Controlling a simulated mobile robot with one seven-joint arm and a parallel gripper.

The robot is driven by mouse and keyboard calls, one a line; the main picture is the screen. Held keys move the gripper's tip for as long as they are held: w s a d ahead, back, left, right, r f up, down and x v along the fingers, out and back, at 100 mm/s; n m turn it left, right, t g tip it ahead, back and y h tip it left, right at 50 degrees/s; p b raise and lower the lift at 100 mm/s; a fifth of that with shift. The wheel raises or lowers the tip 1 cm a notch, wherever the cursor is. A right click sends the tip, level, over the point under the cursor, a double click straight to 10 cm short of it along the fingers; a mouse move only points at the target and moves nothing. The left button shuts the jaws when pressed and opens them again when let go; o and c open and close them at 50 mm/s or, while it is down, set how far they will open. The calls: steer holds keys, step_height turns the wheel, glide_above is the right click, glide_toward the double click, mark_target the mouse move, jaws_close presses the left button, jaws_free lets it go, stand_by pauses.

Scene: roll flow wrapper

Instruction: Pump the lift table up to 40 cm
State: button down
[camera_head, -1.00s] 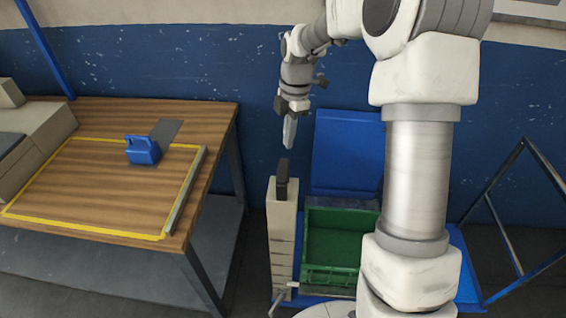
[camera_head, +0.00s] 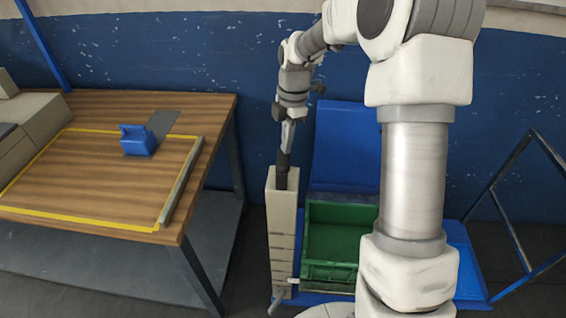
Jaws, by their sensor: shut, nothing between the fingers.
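The lift table shows as a low blue platform (camera_head: 463,262) at floor level, partly hidden by my arm. A beige column (camera_head: 282,232) stands at its left side, with a short black handle (camera_head: 282,173) sticking up from its top. My gripper (camera_head: 286,149) points down right over the handle, fingers shut with nothing between them. The fingertips meet the top of the handle in the picture; whether they touch it I cannot tell. A small grey lever (camera_head: 277,302) sticks out at the column's foot. No height reading is legible.
A green crate (camera_head: 330,272) stands on the platform, with a blue panel (camera_head: 345,150) behind it. A wooden workbench (camera_head: 90,180) with a blue object (camera_head: 137,141) is at the left.

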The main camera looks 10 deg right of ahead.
steer(key=shift+f, duration=0.35)
